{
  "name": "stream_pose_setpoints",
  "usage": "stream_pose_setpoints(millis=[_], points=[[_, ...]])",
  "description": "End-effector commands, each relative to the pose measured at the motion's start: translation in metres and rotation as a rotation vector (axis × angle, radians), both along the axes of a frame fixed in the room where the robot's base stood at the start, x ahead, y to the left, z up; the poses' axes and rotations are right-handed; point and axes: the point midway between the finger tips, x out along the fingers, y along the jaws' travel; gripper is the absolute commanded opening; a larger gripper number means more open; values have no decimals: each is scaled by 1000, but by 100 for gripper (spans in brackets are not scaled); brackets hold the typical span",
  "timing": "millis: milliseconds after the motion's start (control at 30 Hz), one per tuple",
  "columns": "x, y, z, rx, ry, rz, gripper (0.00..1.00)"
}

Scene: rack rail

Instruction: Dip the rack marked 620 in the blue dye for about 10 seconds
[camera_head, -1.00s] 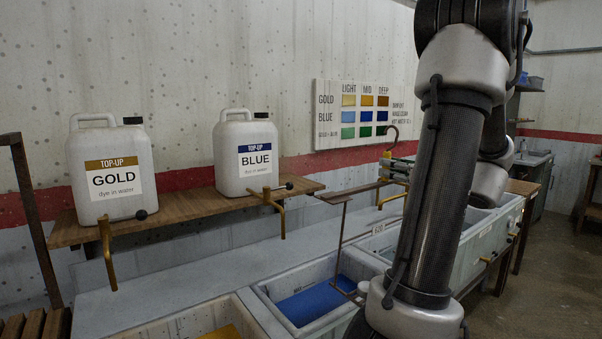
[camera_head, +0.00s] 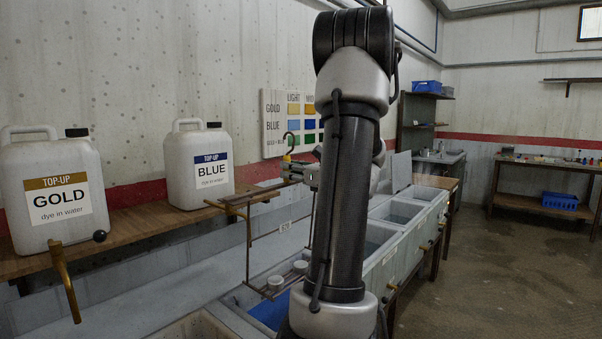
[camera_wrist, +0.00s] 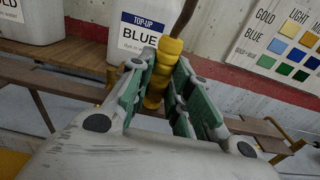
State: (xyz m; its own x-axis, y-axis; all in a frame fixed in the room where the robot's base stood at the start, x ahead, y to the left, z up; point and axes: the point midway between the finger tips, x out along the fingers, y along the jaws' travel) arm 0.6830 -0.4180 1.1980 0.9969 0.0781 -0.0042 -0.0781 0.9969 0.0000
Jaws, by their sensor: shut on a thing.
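The rack marked 620 (camera_head: 285,227) hangs upright, a thin brown frame with a hook on top and pale round pieces (camera_head: 277,284) on its lower bar. My gripper (camera_head: 303,172) is shut on the rack's yellow grip (camera_wrist: 160,75), which sits between the green pads in the wrist view. The blue dye (camera_head: 270,310) lies in a grey tank at the bottom of the head view. The rack's lower bar appears above the tank, with its pale pieces in plain view out of the dye. My arm hides the right part of the rack and tank.
A shelf (camera_head: 130,222) behind the tanks carries a GOLD jug (camera_head: 55,185) and a BLUE jug (camera_head: 198,165), with brass taps in front. A colour chart (camera_head: 290,120) is on the wall. More grey tanks (camera_head: 405,212) run to the right; open floor lies beyond them.

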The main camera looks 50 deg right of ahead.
Motion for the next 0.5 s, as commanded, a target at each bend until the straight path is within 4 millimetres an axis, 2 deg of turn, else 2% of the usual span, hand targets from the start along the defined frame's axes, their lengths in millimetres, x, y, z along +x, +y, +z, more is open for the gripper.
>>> stream_pose_setpoints(millis=[167, 200, 300, 500], points=[[2, 0, -23, 4, 0, 1, 0], [1, 0, -26, 2, -1, 1, 18], [1, 0, -24, -1, -1, 1, 0], [1, 0, -26, 0, -1, 1, 0]])
